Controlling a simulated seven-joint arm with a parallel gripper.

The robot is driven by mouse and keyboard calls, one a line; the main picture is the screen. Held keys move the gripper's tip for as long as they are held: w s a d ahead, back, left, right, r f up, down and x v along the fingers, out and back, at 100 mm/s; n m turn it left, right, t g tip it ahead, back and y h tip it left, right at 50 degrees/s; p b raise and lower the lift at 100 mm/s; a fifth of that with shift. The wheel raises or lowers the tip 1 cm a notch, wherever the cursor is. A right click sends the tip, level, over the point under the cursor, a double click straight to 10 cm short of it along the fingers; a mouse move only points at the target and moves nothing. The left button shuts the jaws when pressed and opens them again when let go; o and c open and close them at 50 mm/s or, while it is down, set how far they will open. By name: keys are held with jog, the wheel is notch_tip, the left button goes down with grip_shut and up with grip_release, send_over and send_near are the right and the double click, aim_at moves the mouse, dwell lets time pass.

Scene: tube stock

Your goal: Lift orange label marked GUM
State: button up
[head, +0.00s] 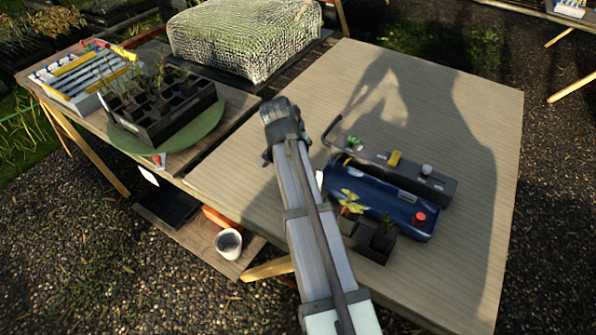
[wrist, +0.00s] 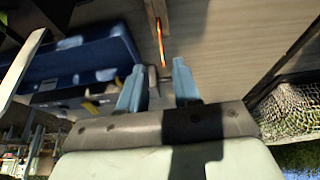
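A thin orange strip (wrist: 161,45) shows in the wrist view, edge-on, just beyond and between my fingertips. It may be the orange label, but no GUM lettering can be read. My gripper (wrist: 158,64) has its two blue-grey fingers spread apart, with clear gaps on both sides of the strip. I cannot tell how far the strip is from the fingers. In the head view my gripper (head: 280,120) is over the left part of the slatted table (head: 440,95). My arm hides the tabletop beneath it, and no orange label can be made out there.
Right of my arm are a blue tray (head: 375,190), a dark rail (head: 435,187) with coloured knobs, and small dark pots (head: 370,243). A net-covered block (head: 245,40) stands at the back. A black seedling tray (head: 165,120) stands left. The table's far right is clear.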

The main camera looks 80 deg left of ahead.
jog(key=shift+s+x, duration=0.15)
jog(key=shift+x, duration=1.35)
jog(key=shift+s+x, duration=0.1)
jog(key=shift+x, duration=1.4)
jog(key=shift+c, duration=0.3)
grip_shut()
